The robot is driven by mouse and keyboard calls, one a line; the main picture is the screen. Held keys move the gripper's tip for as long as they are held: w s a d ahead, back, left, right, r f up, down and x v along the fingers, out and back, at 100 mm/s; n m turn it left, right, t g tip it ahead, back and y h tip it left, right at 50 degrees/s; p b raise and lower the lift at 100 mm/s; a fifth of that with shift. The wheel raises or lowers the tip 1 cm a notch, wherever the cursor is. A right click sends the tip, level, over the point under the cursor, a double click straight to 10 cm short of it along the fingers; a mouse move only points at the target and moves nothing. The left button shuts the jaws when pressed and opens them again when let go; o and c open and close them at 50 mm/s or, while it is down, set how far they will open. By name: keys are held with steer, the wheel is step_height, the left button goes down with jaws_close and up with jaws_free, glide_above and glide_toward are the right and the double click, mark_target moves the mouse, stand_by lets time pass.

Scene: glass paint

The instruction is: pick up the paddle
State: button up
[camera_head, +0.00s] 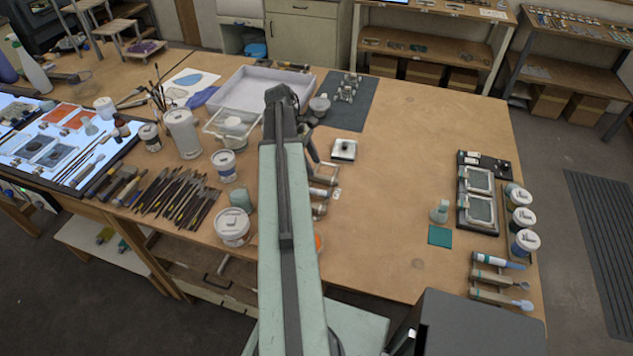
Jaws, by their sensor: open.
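Several handled tools lie side by side at the front right corner of the bench. The nearest, with a pale handle and a flat rounded bluish end, looks like the paddle (502,299), though I cannot be sure. Just behind it lies a similar tool with a round end (499,281), then a blue and white one (499,261). My arm rises through the middle of the view and bends down over the bench. My gripper (326,180) is open, largely hidden behind my arm, well to the left of these tools. I see nothing held in it.
Lidded jars (525,242) and a dark tray with two framed panes (478,224) stand behind the tools. A small bottle (440,211) and teal square (440,235) are left of them. The bench's middle right is clear. Jars and brushes (178,199) crowd the left.

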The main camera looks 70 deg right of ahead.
mark_target(318, 175)
steer(key=b+x, duration=0.5)
steer(key=shift+w+d+f, duration=0.1)
steer(key=shift+d+f, duration=0.05)
steer(key=shift+r, duration=0.2)
jaws_close()
steer(key=shift+r+p, duration=0.1)
steer(key=shift+p, duration=0.25)
